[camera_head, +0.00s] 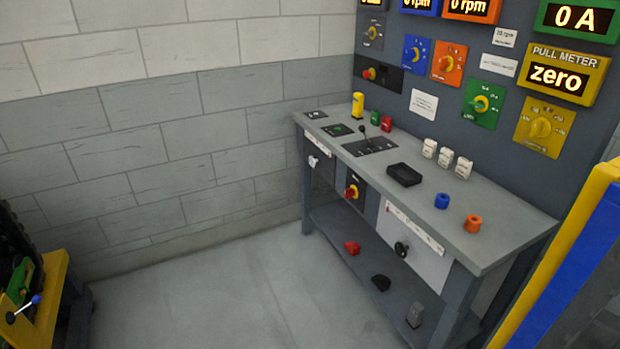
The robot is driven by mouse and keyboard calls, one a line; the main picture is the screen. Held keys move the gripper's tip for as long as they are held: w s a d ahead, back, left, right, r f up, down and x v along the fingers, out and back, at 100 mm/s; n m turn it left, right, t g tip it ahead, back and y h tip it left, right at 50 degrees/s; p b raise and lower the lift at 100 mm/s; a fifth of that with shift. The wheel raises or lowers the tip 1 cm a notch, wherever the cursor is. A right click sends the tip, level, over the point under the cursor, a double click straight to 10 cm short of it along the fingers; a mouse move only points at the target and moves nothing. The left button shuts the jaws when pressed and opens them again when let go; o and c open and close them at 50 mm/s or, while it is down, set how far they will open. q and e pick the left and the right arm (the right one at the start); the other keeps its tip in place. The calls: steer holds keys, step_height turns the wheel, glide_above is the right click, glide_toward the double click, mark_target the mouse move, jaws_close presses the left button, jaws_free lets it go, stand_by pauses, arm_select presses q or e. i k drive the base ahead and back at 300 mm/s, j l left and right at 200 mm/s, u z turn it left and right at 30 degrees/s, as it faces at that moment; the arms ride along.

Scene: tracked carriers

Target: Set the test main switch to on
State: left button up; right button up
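Two red knobs on yellow could be the test main switch, and I cannot read a label on either. One is a rotary switch (352,191) on the front face of the grey workbench (487,224). The other is a smaller knob (370,73) on a dark plate of the wall panel (450,105), above the bench's far end. Their exact settings are too small to tell. Neither of my grippers is in view.
On the bench stand a black lever (364,133), a black tray (404,174), several white blocks, a blue ring (441,201) and an orange ring (473,224). A yellow-blue post (560,255) stands at right, a yellow machine (50,295) at lower left. The floor between is clear.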

mark_target(349, 192)
steer(key=i+j+u, duration=0.15)
steer(key=i, duration=0.65)
steer(key=i+j+u, duration=0.2)
steer(key=i, duration=0.65)
steer(key=i+z, duration=0.45)
steer(key=i+j+z, duration=0.2)
steer(key=z, duration=0.3)
steer(key=i+j+z, duration=0.3)
steer(key=z, duration=0.15)
